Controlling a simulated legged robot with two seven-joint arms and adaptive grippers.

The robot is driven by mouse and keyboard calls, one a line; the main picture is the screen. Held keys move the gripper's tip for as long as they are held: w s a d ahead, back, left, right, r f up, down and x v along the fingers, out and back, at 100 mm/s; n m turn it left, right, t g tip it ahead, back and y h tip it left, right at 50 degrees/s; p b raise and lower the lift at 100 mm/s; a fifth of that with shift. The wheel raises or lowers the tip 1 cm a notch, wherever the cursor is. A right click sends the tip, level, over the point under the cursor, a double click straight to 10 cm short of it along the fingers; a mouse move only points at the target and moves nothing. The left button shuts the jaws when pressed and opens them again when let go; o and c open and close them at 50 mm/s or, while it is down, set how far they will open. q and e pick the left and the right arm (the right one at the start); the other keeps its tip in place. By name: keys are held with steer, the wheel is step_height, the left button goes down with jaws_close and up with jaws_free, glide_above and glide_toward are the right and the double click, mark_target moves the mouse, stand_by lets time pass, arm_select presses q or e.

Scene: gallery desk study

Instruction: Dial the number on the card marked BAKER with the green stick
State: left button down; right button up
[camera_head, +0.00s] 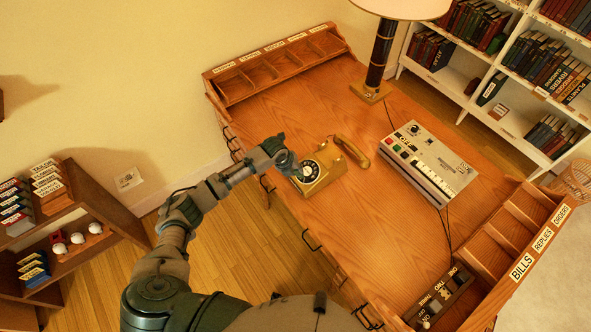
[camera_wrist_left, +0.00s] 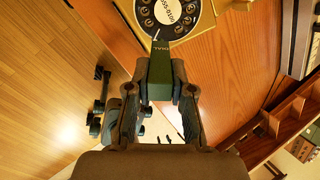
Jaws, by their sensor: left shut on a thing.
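A yellow rotary telephone (camera_head: 325,173) with a black dial stands near the desk's left edge. Its handset (camera_head: 352,152) shows at its upper right; I cannot tell whether it rests on the cradle. My left gripper (camera_head: 286,160) is beside the phone, shut on a dark green stick (camera_wrist_left: 160,71) marked DIAL. In the left wrist view the stick's thin tip points at the lower rim of the dial (camera_wrist_left: 176,14); I cannot tell whether it touches. No card readable as BAKER shows. My right gripper is out of view.
The desk (camera_head: 335,225) carries a lamp (camera_head: 381,50), a grey machine with buttons (camera_head: 430,162), a back rack of compartments (camera_head: 272,72) and a right rack marked BILLS, REPLIES, ORDERS (camera_head: 520,266). A switch box (camera_head: 441,296) is at the front. A low shelf (camera_head: 95,213) stands left.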

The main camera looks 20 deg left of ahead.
arm_select(q)
steer(key=shift+r+p, duration=0.55)
steer(key=shift+r, duration=0.1)
step_height(320, 180, up, 4)
steer(key=shift+r+p, duration=0.1)
steer(key=shift+p, duration=1.15)
steer(key=shift+r, duration=0.35)
steer(key=shift+d+f, duration=0.1)
